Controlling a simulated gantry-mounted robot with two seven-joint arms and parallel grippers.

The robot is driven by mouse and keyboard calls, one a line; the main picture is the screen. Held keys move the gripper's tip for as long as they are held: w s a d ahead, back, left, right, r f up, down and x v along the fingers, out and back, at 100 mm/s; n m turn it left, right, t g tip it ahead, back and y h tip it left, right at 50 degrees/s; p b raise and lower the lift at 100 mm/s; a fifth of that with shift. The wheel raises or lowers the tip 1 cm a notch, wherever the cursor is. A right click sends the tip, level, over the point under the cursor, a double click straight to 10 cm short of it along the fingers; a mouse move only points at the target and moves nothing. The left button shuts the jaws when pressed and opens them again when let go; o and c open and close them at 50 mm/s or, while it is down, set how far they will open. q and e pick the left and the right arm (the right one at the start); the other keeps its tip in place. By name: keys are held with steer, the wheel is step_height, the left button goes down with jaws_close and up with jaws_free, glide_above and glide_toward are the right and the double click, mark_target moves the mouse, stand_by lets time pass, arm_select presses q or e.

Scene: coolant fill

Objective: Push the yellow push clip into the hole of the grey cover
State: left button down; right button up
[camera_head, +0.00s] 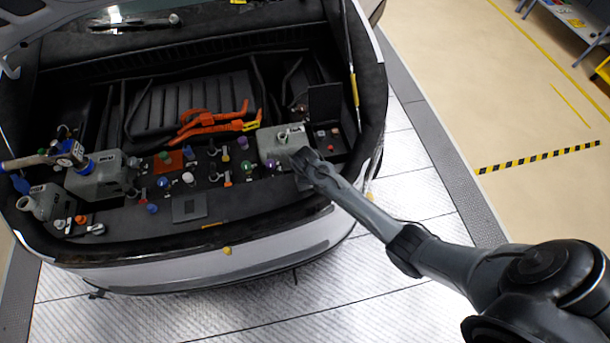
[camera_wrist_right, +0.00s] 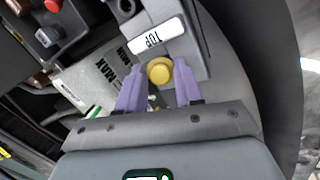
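The yellow push clip (camera_wrist_right: 160,71) shows its round head between the purple fingertips of my right gripper (camera_wrist_right: 160,80) in the right wrist view. The fingers appear to touch it on both sides, so the gripper is shut on it. Just beyond the clip is a grey part with a white TOP label (camera_wrist_right: 156,37), which looks like the grey cover. Its hole is not visible, and I cannot tell whether the clip touches it. In the head view my right gripper (camera_head: 303,161) is at the grey box (camera_head: 276,143) on the bay's right. My left gripper is not in view.
Several coloured caps and knobs, such as a purple one (camera_head: 243,142), stand along the bay's front ledge. Orange cables (camera_head: 212,121) lie behind. A grey tank (camera_head: 103,174) stands at left. A dark open box (camera_head: 325,103) is close by the right gripper.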

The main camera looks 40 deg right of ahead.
steer(key=c, duration=0.5)
steer(key=shift+o, duration=0.2)
